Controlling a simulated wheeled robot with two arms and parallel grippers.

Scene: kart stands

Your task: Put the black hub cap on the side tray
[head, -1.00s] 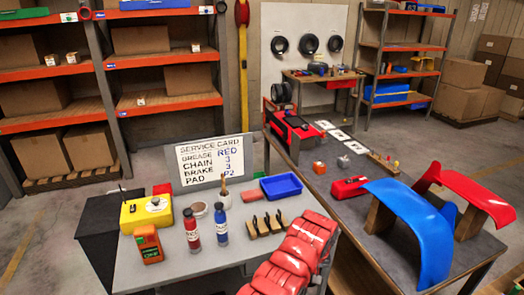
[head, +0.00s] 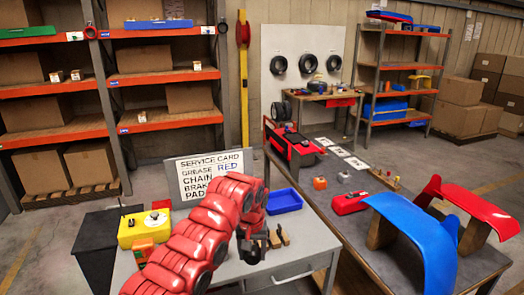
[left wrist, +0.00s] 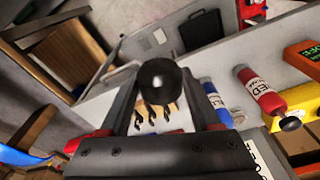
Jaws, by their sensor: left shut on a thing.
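My left gripper (head: 254,246) is over the grey table, beside the wooden block with black clips (head: 277,238). In the left wrist view, my left gripper (left wrist: 160,85) is shut on a rounded glossy black thing, which I take for the black hub cap (left wrist: 160,76). It sits between the fingertips and hides part of the clip block (left wrist: 152,127) below. In the head view I cannot clearly separate the cap from the dark gripper. A blue tray (head: 284,201) lies at the table's back right; I cannot tell if it is the side tray. My right gripper is not in view.
A service card sign (head: 197,178) stands at the table's back. A yellow box (head: 140,229) is at left. Red (left wrist: 262,92) and blue (left wrist: 214,100) bottles stand near the gripper. A dark bench with blue (head: 425,235) and red fenders is at right.

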